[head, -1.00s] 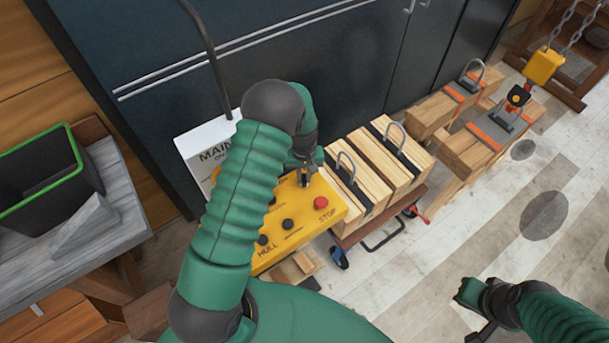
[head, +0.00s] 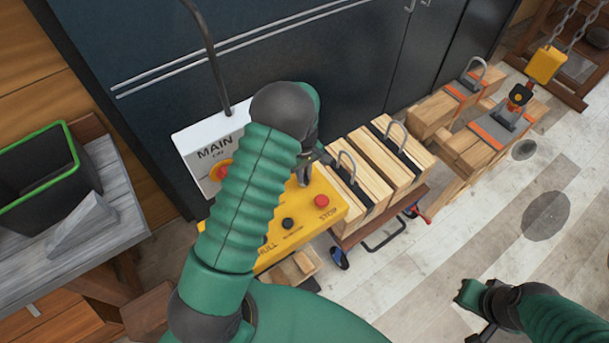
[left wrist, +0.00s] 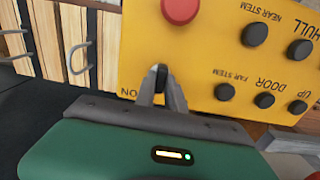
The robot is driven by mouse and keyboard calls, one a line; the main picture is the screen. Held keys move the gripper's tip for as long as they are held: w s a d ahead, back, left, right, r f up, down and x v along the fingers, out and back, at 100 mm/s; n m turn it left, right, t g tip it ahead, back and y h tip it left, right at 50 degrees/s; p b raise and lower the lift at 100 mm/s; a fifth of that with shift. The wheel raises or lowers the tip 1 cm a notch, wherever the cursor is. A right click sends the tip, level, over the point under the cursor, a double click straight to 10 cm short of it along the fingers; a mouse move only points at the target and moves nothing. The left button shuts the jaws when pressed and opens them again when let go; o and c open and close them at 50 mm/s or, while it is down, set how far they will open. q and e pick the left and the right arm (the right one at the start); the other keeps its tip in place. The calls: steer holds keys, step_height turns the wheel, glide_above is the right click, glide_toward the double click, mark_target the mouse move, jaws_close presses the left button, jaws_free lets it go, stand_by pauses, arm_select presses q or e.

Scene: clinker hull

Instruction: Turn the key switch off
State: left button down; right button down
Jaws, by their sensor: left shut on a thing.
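The yellow control panel (head: 335,210) carries a red STOP button (head: 321,201) and several black knobs; it also fills the top of the left wrist view (left wrist: 215,65). The key switch (left wrist: 161,72) shows as a small dark piece between my left fingertips, beside the lettering "ON". My left gripper (left wrist: 161,88) is shut on it, and the fingers hide most of it. In the head view my left gripper (head: 304,176) is at the panel's upper edge. My right gripper (head: 478,300) is at lower right, away from the panel; its fingers are unclear.
A white MAIN box (head: 205,150) with a red-and-yellow switch (head: 222,171) stands behind the panel. Timber stacks (head: 385,165) with metal loops lie on a trolley to the right. A grey bench (head: 100,235) with a dark bin (head: 45,190) is at left.

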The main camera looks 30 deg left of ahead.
mark_target(305, 176)
arm_select(q)
steer(key=n, duration=0.5)
steer(key=shift+w+r+n, duration=0.1)
steer(key=shift+n, duration=0.3)
stand_by(0.4)
steer(key=c, duration=1.4)
jaws_free()
steer(key=shift+d, duration=0.1)
steer(key=shift+r+b, duration=0.35)
steer(key=shift+r, duration=0.05)
step_height(305, 176, up, 16)
steer(key=b, duration=0.3)
